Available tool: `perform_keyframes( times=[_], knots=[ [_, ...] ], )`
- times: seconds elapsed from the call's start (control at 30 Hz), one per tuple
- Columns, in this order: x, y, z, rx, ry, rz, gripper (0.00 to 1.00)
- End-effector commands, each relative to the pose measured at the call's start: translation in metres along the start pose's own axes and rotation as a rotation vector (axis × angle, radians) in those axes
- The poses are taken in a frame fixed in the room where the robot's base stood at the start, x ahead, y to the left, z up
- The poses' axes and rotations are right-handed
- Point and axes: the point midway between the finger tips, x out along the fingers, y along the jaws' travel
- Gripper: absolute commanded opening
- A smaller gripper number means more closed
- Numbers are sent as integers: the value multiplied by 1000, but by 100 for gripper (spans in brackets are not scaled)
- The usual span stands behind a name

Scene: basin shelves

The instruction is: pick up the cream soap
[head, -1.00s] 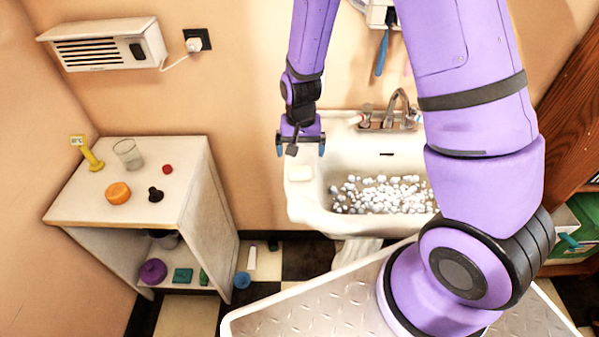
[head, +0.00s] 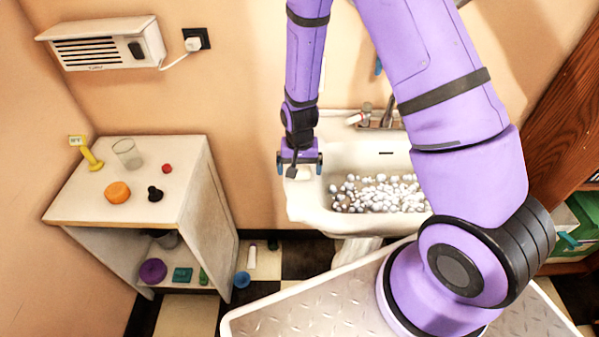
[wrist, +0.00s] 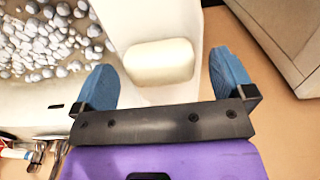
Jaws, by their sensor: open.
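The cream soap (wrist: 160,62) is a pale rounded block lying on the left ledge of the white basin. In the wrist view it lies ahead of my gripper, between the lines of the two blue fingers and apart from both. My gripper (wrist: 166,82) is open and empty. In the head view my gripper (head: 299,168) hangs over the basin's left ledge and hides most of the soap (head: 303,173).
The white basin (head: 306,208) holds many small grey-white balls, and its tap (head: 388,112) stands at the back. A white shelf unit (head: 190,185) to the left carries an orange disc (head: 117,192), a glass (head: 127,153) and other small things. The wall is close behind.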

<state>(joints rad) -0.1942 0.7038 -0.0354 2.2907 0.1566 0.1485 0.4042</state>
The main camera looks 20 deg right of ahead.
Motion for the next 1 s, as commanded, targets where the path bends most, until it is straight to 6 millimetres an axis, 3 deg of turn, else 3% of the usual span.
perform_keyframes(
  times=[0.07,0.3,0.33,0.7,1.0],
  knots=[
    [0,0,0,0,0,0,100],
    [0,0,0,0,0,0,47],
    [0,0,0,0,0,0,45],
    [-3,0,-1,0,0,0,45],
    [-19,4,-9,2,1,0,45]
  ],
)
